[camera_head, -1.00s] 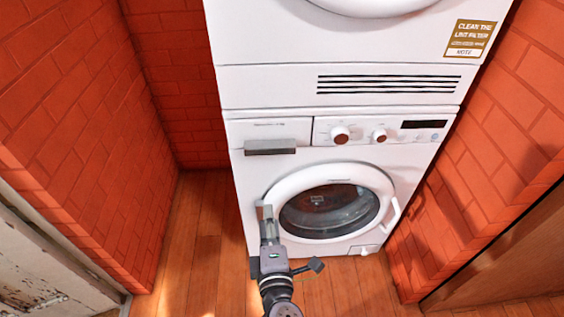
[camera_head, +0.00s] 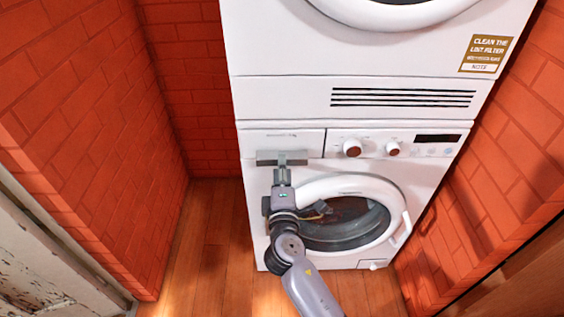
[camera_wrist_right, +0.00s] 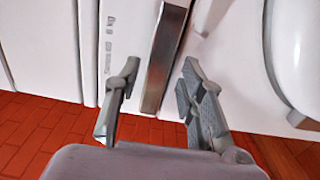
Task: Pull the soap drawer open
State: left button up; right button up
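The soap drawer (camera_head: 268,138) is the white panel at the upper left of the washing machine (camera_head: 254,195); its front looks flush with the machine. Its grey metal bar handle (camera_head: 266,158) runs along the drawer's lower edge. My right gripper (camera_head: 286,166) is at the right part of this handle. In the right wrist view, the handle (camera_wrist_right: 166,45) runs between the two spread fingers of my right gripper (camera_wrist_right: 160,80). The gripper is open, with a gap visible on each side of the bar. My left gripper is not in view.
The round washer door (camera_head: 312,190) is just below and right of my right gripper. Two knobs (camera_head: 352,148) are right of the drawer. A dryer (camera_head: 270,60) is stacked above. Brick walls (camera_head: 80,130) flank the machine; the wooden floor (camera_head: 205,235) at left is clear.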

jog(key=shift+w, duration=1.3)
jog(key=shift+c, duration=0.3)
jog(key=c, duration=0.8)
jog(key=shift+f, duration=0.1)
grip_shut()
jog(key=shift+s+f, duration=0.1)
